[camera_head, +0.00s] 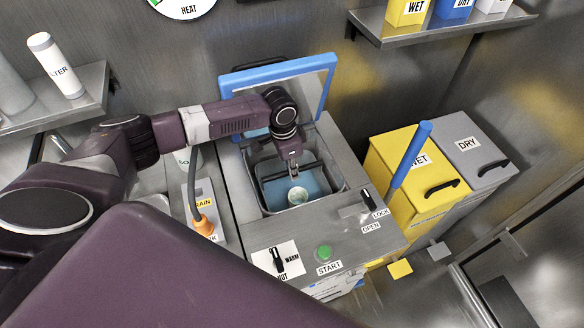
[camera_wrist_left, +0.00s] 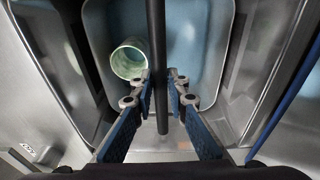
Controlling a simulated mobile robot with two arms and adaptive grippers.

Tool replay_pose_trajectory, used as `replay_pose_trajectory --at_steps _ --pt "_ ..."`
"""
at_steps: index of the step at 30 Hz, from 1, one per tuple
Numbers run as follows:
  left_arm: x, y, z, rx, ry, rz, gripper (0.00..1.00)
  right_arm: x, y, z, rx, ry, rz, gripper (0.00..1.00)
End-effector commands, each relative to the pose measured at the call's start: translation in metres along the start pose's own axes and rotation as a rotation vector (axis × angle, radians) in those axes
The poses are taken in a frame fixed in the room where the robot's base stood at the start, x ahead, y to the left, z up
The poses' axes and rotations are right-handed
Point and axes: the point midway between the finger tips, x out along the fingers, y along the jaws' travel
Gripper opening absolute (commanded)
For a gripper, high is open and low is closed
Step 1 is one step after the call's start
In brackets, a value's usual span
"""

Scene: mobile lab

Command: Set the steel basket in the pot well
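The steel basket (camera_wrist_left: 215,100) is a rounded open tub with a bluish floor and a dark bar handle (camera_wrist_left: 156,30) across it. In the head view the basket (camera_head: 270,192) is inside the opening of the pot well (camera_head: 252,160); whether it rests on the bottom I cannot tell. A pale green cup-like piece (camera_head: 298,196) lies in the basket and also shows in the left wrist view (camera_wrist_left: 128,60). My left gripper (camera_head: 294,170) reaches down over the basket. Its fingertips (camera_wrist_left: 159,76) close in on both sides of the handle. My right gripper is not in view.
A blue-rimmed lid (camera_head: 325,95) stands open behind the well. The front panel has a green START button (camera_head: 323,252) and a lock switch (camera_head: 366,196). Yellow (camera_head: 405,165) and grey (camera_head: 470,150) bins and a blue upright handle (camera_head: 411,155) stand to the right.

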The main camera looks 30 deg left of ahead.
Motion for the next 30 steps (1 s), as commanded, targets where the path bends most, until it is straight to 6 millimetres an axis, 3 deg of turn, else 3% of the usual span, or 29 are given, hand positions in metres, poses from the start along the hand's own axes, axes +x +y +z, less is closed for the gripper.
replay_pose_trajectory --at_steps 3,13,18,30 --pt "0.000 0.000 0.000 0.000 0.001 0.000 0.29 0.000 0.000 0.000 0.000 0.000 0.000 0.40" --pt "-0.002 0.000 -0.001 0.000 0.001 0.000 0.29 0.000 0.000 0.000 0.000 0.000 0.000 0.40" --pt "-0.013 0.000 -0.002 0.001 0.002 -0.001 0.29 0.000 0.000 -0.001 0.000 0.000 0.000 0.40" --pt "-0.061 0.000 -0.003 0.000 0.000 0.001 0.29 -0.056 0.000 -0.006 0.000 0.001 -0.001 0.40"
